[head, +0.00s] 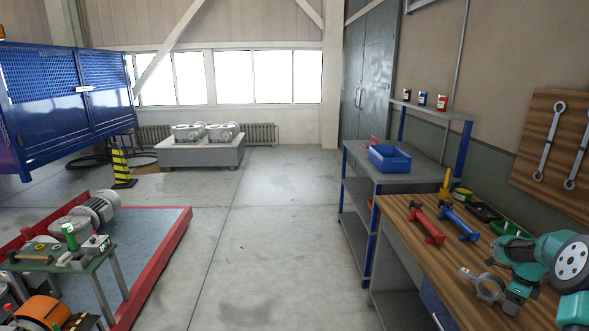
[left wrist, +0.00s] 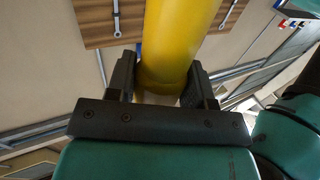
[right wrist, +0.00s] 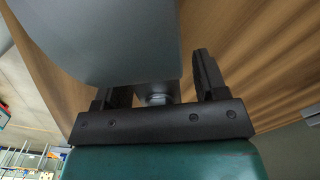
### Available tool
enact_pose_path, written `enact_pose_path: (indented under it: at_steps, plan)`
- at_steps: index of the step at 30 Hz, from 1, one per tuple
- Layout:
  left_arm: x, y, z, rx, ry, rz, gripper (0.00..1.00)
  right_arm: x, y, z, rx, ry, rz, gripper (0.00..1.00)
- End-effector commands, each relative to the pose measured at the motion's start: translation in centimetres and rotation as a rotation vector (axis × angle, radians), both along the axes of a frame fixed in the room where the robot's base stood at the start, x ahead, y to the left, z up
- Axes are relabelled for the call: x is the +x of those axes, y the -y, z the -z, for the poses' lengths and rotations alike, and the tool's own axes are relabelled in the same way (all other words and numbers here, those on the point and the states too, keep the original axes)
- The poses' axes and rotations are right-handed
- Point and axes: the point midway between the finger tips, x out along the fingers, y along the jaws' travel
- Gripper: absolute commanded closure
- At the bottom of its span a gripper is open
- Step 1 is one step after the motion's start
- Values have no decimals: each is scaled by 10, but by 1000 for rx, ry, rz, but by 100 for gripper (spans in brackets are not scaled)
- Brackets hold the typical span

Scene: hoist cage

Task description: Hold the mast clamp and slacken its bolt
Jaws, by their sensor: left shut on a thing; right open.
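A grey ring-shaped piece with a small tab, which looks like the mast clamp (head: 488,289), shows at the front of the wooden bench in the head view. My right gripper (head: 504,256) is beside it, partly hidden by its own teal arm. In the right wrist view my right gripper (right wrist: 158,88) is open. A smooth grey body (right wrist: 120,40) fills the space ahead of its fingers, with a small round bolt-like end (right wrist: 157,99) between them. My left gripper (left wrist: 163,88) is shut on a thick yellow cylinder (left wrist: 180,40); I cannot tell what it belongs to.
The wooden bench (head: 398,216) carries a red tool (head: 427,226), a blue tool (head: 459,223) and a green tray (head: 508,229). Wrenches hang on a board (head: 560,130) above. A shelf with a blue bin (head: 390,158) stands behind. The middle floor is clear.

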Motion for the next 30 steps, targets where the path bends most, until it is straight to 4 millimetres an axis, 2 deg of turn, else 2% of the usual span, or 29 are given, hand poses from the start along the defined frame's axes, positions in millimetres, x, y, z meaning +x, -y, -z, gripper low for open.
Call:
enact_pose_path:
  at_steps: [8, 21, 25, 30]
  plan:
    - [0, 0, -2, -3, 1, 0, 100, 0, 0, -18, -1, 2, 0, 34]
    - [0, 0, -2, -3, 1, 0, 100, 0, 0, -93, -1, 2, 0, 34]
    - [0, 0, -2, -3, 1, 0, 100, 0, 0, -110, -1, 2, 1, 34]
    - [0, 0, -2, -3, 1, 0, 100, 0, 0, -120, 0, 0, 0, 34]
